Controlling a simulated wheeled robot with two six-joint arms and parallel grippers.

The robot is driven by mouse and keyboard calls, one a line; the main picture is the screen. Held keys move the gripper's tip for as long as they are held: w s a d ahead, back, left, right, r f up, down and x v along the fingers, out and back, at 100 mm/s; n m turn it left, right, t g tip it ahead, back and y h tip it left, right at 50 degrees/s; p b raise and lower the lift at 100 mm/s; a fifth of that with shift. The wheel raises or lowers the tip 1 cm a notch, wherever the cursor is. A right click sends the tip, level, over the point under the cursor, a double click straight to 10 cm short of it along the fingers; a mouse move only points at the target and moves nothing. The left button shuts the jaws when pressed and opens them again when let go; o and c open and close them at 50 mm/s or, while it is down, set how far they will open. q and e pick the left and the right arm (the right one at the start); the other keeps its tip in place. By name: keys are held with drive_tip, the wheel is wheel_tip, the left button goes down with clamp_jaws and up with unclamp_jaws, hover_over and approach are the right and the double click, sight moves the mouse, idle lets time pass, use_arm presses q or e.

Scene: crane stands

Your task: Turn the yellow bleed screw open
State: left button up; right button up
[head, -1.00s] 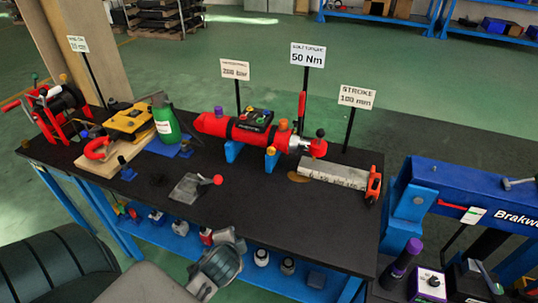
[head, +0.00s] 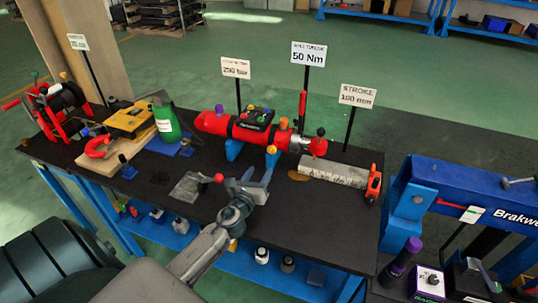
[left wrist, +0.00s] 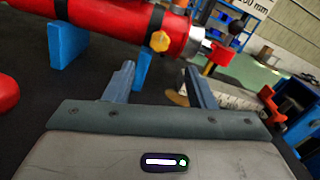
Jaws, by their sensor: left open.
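The yellow bleed screw (head: 271,150) sits low on the near side of the red cylinder (head: 220,124), towards its right end. In the left wrist view the yellow screw (left wrist: 160,41) is a lobed knob just above the gap between my fingertips. My left gripper (head: 257,175) is open and empty over the black bench top, on the near side of the screw and apart from it. In the left wrist view both fingers (left wrist: 159,72) point at the cylinder. My right gripper is in neither view.
Blue supports (head: 234,150) hold the cylinder. A red-knobbed lever (head: 218,178) stands left of my gripper. A grey scale block (head: 334,172) lies to the right, with a puddle (head: 298,175) beside it. Sign posts (head: 349,130) stand behind. The front right bench top is clear.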

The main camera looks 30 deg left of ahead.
sight(271, 151)
use_arm(q)
drive_tip(key=x, duration=0.8)
drive_tip(key=shift+w+a+p, duration=0.1)
drive_tip(key=shift+w+p, duration=0.25)
drive_tip(key=shift+w+a, duration=0.1)
drive_tip(key=shift+w, duration=0.45)
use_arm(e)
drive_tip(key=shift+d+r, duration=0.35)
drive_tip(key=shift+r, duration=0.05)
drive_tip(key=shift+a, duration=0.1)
use_arm(q)
drive_tip(key=shift+c, duration=0.9)
drive_tip(key=c, duration=0.8)
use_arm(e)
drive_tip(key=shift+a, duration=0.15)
